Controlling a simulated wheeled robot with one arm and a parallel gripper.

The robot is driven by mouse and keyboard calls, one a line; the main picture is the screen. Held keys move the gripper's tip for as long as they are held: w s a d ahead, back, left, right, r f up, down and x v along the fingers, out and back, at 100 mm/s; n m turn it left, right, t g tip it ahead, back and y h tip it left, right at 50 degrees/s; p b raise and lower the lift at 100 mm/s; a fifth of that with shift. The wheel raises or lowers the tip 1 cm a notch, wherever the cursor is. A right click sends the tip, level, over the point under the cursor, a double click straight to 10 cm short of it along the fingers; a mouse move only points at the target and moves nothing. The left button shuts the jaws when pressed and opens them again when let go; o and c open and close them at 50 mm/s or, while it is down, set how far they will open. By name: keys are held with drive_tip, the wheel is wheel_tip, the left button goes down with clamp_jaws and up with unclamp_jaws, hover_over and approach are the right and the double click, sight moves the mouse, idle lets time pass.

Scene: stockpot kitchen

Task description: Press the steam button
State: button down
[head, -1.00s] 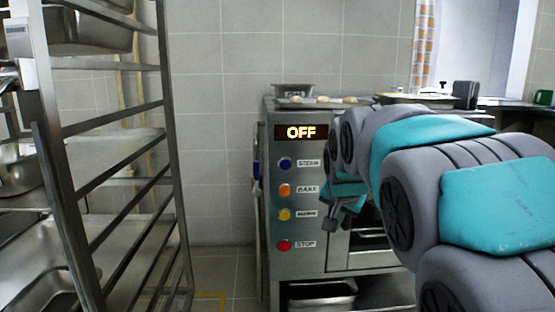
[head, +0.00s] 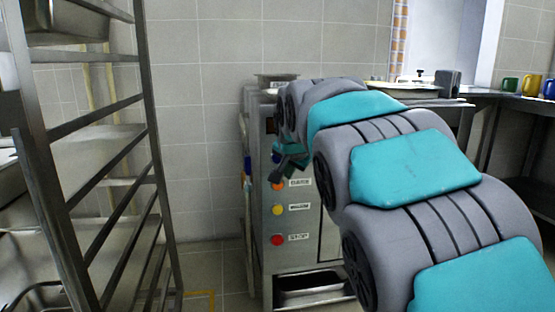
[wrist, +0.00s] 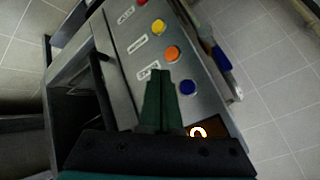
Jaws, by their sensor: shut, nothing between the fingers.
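The steam button is the blue round button on the oven's steel control panel. In the head view my gripper (head: 279,174) is in front of the panel at about the blue and orange buttons' height and hides most of the blue one. My gripper also shows in the wrist view (wrist: 160,75), shut and empty. I cannot tell how far the tips are from the panel.
Below are the orange (head: 278,184), yellow (head: 278,210) and red (head: 277,240) buttons. The lit display (wrist: 198,132) is partly hidden. A steel rack (head: 150,130) stands left, with open floor between. A counter with mugs (head: 510,85) is at the right.

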drive_tip(key=p, duration=0.3)
approach(279, 163)
drive_tip(key=shift+s+f+x, duration=0.15)
drive_tip(key=shift+x, duration=0.7)
drive_tip(key=shift+s+f+x, duration=0.1)
drive_tip(key=shift+x, duration=0.8)
drive_tip(key=shift+s+f+x, duration=0.15)
drive_tip(key=shift+x, duration=0.7)
drive_tip(key=shift+d, duration=0.15)
drive_tip(key=shift+w+p, duration=0.4)
drive_tip(key=shift+w+a, duration=0.2)
drive_tip(key=shift+w, duration=0.2)
drive_tip(key=shift+s, duration=0.1)
idle(0.4)
drive_tip(key=shift+s+d, duration=0.2)
drive_tip(key=shift+s, duration=0.5)
drive_tip(key=shift+s, duration=0.15)
drive_tip(key=s+b, duration=0.1)
drive_tip(key=s, duration=0.1)
drive_tip(key=s+d+b, duration=0.1)
drive_tip(key=s, duration=0.1)
drive_tip(key=shift+s+d, duration=0.25)
drive_tip(key=shift+s, duration=0.05)
